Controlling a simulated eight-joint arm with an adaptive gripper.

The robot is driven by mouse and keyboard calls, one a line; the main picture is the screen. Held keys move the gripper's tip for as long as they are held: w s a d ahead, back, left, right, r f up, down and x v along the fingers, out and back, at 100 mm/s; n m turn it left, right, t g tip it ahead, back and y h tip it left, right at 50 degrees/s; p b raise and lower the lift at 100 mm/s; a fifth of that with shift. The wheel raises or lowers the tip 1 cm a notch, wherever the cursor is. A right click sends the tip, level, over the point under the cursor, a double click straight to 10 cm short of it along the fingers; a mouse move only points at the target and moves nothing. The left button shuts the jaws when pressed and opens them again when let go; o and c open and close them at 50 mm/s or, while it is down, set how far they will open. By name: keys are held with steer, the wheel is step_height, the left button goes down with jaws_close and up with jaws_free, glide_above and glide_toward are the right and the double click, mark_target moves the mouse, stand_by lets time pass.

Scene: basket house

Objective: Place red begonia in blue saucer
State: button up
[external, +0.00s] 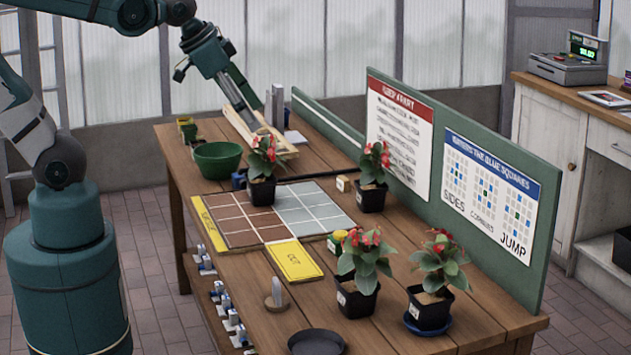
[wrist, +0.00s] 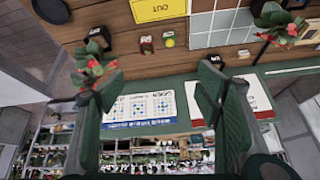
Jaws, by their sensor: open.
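I cannot tell which is meant by the red begonia. The front-right pot stands in the blue saucer (external: 440,330). A dark saucer (external: 316,343) lies empty at the front edge. My gripper (external: 258,118) is open and empty above the far end of the table. In the wrist view, its fingers (wrist: 155,85) partly cover a plant (wrist: 92,68).
A green bowl (external: 218,160) and a wooden tray (external: 248,130) are at the far end. A yellow card (external: 295,260) and the tile grid (external: 285,207) lie mid-table. A green board (external: 425,170) with posters stands along the back edge. Bare wood shows at the front.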

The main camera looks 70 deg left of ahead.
steer(key=s+a, duration=0.1)
steer(key=s+f+n, duration=0.1)
steer(key=s, duration=0.1)
steer(key=s+a+n+t, duration=0.1)
steer(key=shift+s+a+f, duration=0.25)
steer(key=shift+a+f, duration=0.1)
